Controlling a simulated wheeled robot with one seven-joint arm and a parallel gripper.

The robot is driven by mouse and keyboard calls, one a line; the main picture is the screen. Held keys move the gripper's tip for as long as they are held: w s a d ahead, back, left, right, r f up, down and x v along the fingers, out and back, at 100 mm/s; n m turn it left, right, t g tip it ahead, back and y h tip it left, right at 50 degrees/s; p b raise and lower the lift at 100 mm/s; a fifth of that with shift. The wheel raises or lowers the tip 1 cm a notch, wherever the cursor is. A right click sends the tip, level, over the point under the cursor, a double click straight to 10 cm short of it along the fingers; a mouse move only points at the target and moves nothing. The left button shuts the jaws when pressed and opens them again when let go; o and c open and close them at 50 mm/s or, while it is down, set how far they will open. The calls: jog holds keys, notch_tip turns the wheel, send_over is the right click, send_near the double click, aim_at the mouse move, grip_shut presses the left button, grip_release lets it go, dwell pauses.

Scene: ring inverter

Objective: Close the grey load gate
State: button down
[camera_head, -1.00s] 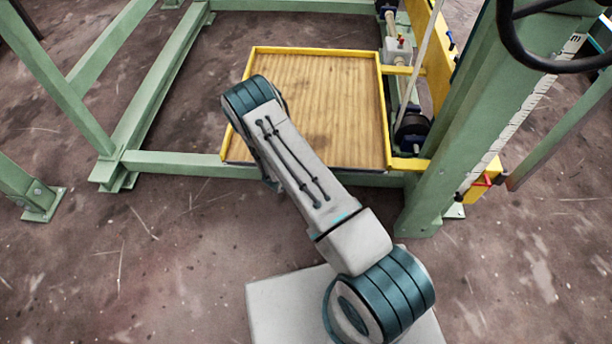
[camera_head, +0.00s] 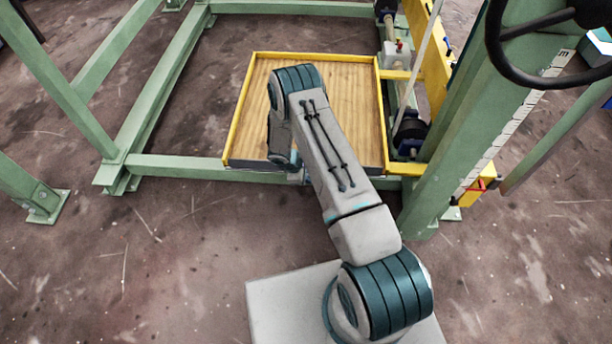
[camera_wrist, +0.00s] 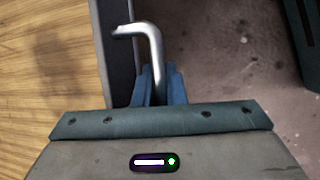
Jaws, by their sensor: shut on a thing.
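A bent silver handle (camera_wrist: 152,45) stands out beside a dark grey panel, the load gate (camera_wrist: 117,45), in the wrist view. The gate runs along the edge of the wooden platform (camera_wrist: 45,70). My gripper (camera_wrist: 158,80) has its blue fingers shut on the lower part of the handle. In the head view my own arm hides the gripper and the handle. A thin grey strip shows along the platform's near edge there; I cannot tell how far the gate is closed.
The wooden platform also shows in the head view (camera_head: 345,100), with a yellow rim (camera_head: 315,56). A green post (camera_head: 450,150) and a dark handwheel (camera_head: 500,60) stand at the right. Green frame beams (camera_head: 180,165) lie at the left. Floor in front is clear at the left.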

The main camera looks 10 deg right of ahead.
jog(key=shift+w+d+r, duration=0.1)
dwell(0.5)
jog(key=c, duration=1.8)
grip_release()
jog(key=shift+o, duration=0.2)
jog(key=p+v, duration=0.1)
jog(key=v, duration=1.2)
jog(key=shift+w+r, duration=0.2)
jog(key=shift+r, duration=0.15)
